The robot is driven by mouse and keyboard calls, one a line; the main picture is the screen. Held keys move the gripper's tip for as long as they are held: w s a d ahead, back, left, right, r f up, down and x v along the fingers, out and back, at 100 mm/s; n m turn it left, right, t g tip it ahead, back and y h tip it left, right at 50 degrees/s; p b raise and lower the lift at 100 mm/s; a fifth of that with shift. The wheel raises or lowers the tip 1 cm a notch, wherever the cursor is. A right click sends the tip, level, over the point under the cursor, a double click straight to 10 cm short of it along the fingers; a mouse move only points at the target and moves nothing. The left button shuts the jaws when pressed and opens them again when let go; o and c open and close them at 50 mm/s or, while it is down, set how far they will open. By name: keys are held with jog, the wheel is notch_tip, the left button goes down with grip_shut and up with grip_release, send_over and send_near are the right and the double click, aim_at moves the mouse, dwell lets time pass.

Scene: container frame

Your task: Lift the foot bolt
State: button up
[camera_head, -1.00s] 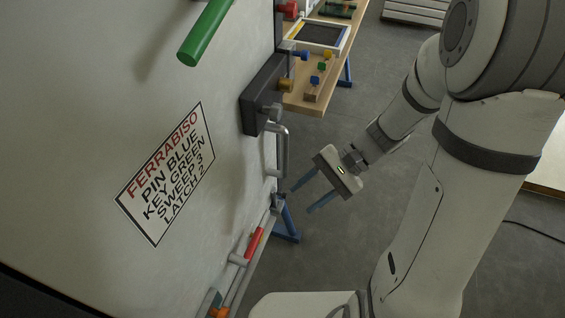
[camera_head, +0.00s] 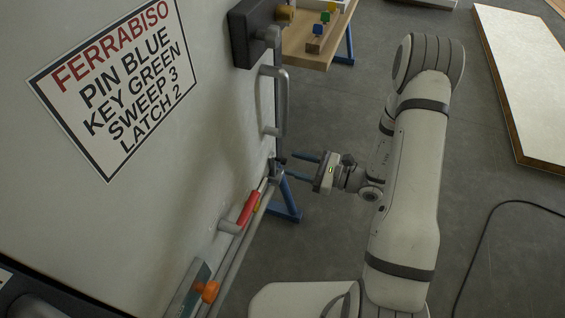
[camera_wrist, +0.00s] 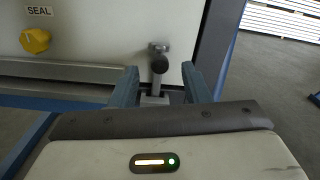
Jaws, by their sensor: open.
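The foot bolt (camera_wrist: 159,58) is a grey metal piece with a dark round knob, low on the white door near its edge. In the wrist view it stands upright between my two blue fingers, a little beyond their tips. In the head view the bolt (camera_head: 276,167) is small and dark at the door's lower edge. My gripper (camera_head: 294,166) is open and empty, with its fingers pointing left at the bolt. My gripper also shows in the wrist view (camera_wrist: 159,80). I see no contact with the bolt.
A grey door handle (camera_head: 284,100) sits above the bolt. A yellow knob (camera_wrist: 35,41) under a SEAL label is to the left.

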aim_at(286, 161)
jog(key=shift+b+x, duration=0.35)
jog(key=shift+x, duration=2)
grip_shut()
